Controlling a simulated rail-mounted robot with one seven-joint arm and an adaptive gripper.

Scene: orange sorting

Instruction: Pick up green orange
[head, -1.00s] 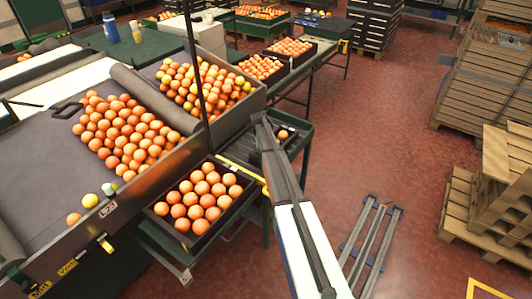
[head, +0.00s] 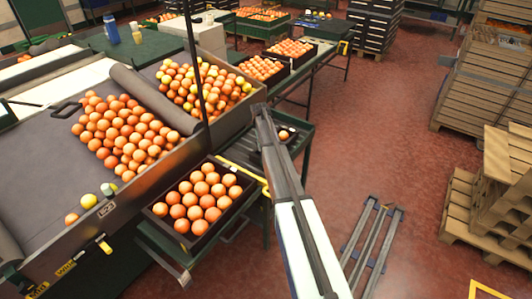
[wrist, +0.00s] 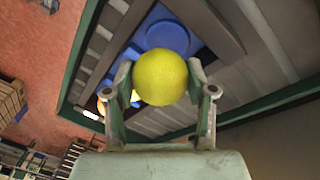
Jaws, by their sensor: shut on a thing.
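A yellow-green orange (wrist: 161,77) sits between the two fingers of my gripper (wrist: 162,92) in the wrist view. The gripper is shut on it, one finger at each side. Below it in the wrist view are a round blue surface (wrist: 165,35) and grey slats inside a green frame. In the head view my arm hides the gripper and the held fruit. Another yellow-green orange (head: 88,201) lies on the grey sorting belt (head: 40,175) at the lower left, near an orange one (head: 71,218).
A dark crate of oranges (head: 160,226) stands left of my arm. A green-framed stand (head: 306,136) is partly behind the arm, with an orange (head: 284,134) on it. Large orange heaps fill the sorter.

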